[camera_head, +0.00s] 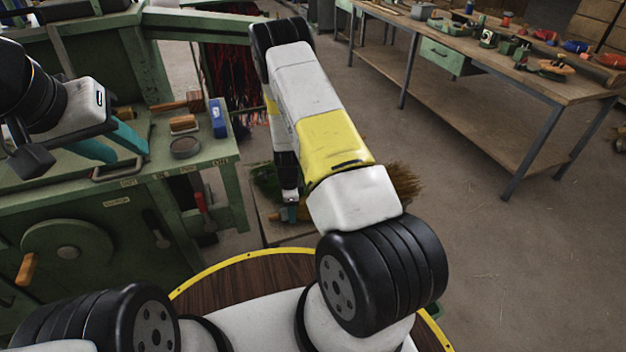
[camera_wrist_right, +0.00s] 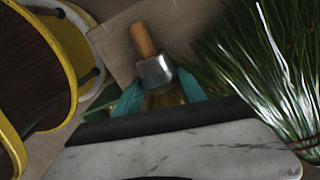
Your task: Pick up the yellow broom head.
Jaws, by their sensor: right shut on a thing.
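The yellow broom head (camera_head: 405,182) shows as straw-brown bristles behind my right arm in the camera_head view; the arm hides its middle. My right gripper (camera_head: 289,212) reaches down at a low board. In the right wrist view, its teal fingers (camera_wrist_right: 160,96) are shut on a yellowish neck just below a metal collar (camera_wrist_right: 154,72) with a short wooden stub (camera_wrist_right: 142,40). This looks like the neck of the yellow broom head; the join to the bristles is hidden. My left gripper (camera_head: 112,146) is open and empty over the green machine bench.
Green bristles (camera_wrist_right: 265,80) stand close beside my right gripper. The green bench (camera_head: 140,185) at left holds brushes, a blue block (camera_head: 218,117) and a round tin (camera_head: 186,147). A long workbench (camera_head: 470,65) with tools stands at right. The floor (camera_head: 520,260) at right is clear.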

